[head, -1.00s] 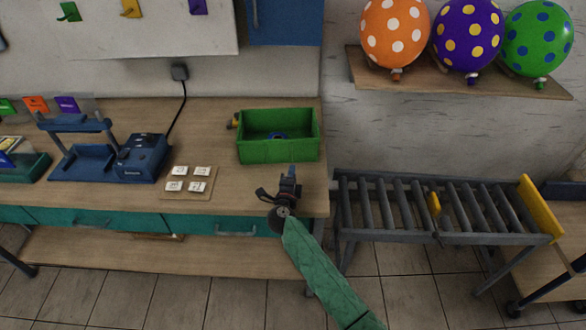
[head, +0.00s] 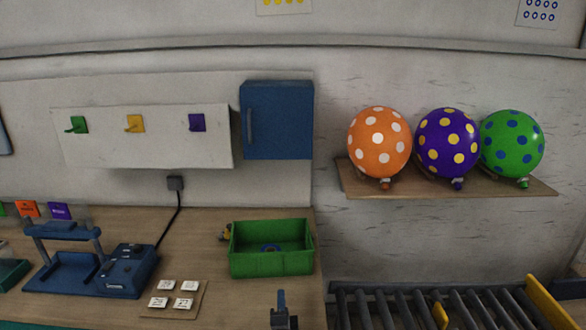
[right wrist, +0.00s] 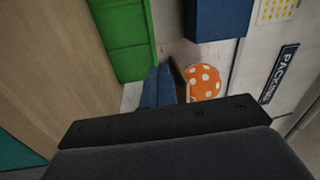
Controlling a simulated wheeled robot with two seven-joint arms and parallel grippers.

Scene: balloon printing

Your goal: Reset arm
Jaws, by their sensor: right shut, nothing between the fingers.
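My right gripper (head: 281,298) shows at the bottom middle of the head view, in front of the green bin (head: 272,266) and apart from it. Its fingers (right wrist: 160,86) are shut and empty in the right wrist view, pointing up and away. The rest of my right arm is below the head view's edge. My left gripper is not in view. The green bin stands on the wooden table (head: 210,222) and has a small blue ring-like thing inside.
Three dotted balloons, orange (head: 379,143), purple (head: 447,142) and green (head: 512,143), sit on a wall shelf (head: 440,190). A blue cabinet (head: 277,120) hangs on the wall. A blue machine (head: 125,270) and white tiles (head: 174,295) are on the table. A roller conveyor (head: 400,305) is at right.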

